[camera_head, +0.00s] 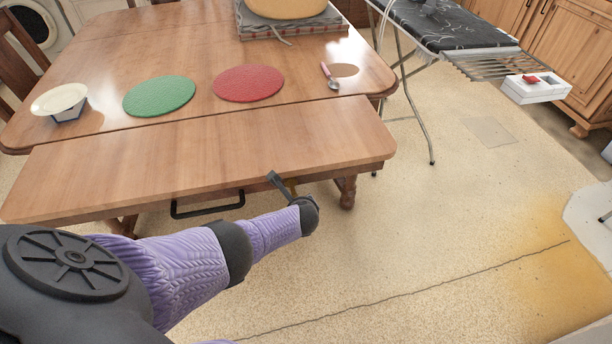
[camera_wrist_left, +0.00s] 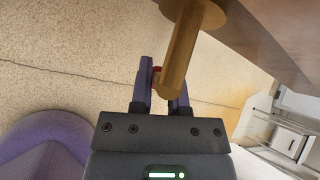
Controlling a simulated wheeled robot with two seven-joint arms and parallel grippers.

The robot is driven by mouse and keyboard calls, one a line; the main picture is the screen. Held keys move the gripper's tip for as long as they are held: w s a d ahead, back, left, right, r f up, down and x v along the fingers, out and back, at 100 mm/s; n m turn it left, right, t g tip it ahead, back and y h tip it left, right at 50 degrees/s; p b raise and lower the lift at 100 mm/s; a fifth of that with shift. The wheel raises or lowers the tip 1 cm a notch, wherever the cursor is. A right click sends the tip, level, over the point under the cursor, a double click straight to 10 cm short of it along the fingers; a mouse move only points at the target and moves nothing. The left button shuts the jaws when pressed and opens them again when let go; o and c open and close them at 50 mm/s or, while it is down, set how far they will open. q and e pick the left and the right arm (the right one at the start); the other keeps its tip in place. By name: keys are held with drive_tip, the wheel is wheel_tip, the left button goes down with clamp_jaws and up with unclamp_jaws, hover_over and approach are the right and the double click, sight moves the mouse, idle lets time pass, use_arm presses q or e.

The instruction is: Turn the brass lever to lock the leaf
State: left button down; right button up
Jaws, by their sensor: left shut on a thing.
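The brass lever (camera_wrist_left: 180,60) shows in the left wrist view, reaching from a round brass hub (camera_wrist_left: 200,10) at the wooden underside down between my fingers. My left gripper (camera_wrist_left: 163,88) is shut on the lever near its free end. In the head view my left gripper (camera_head: 278,182) is at the front edge of the leaf, right of centre, and mostly hides the lever. The wooden leaf (camera_head: 200,150) looks raised, about level with the tabletop (camera_head: 130,55), with a dark seam between them. My right gripper is not in view.
A black handle (camera_head: 207,207) hangs under the leaf's front edge. A bowl (camera_head: 60,99), a green mat (camera_head: 159,96), a red mat (camera_head: 248,83) and a spoon (camera_head: 331,78) are on the tabletop. An ironing board (camera_head: 440,30) stands behind right.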

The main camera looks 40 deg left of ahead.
use_arm(q)
drive_tip(key=shift+s+a+f+m+g+y, duration=0.3)
drive_tip(key=shift+m+g+y, duration=0.25)
drive_tip(key=shift+g, duration=0.25)
drive_tip(key=shift+s+a+m+g+y+b, duration=0.2)
drive_tip(key=shift+s+m+g+y+b, duration=0.15)
drive_tip(key=shift+s+g+y+b, duration=0.2)
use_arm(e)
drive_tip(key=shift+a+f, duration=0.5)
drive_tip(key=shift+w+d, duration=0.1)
use_arm(q)
drive_tip(key=shift+a, duration=0.1)
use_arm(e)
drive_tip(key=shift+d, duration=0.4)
use_arm(q)
drive_tip(key=c, duration=0.6)
unclamp_jaws()
drive_tip(key=shift+w, duration=0.1)
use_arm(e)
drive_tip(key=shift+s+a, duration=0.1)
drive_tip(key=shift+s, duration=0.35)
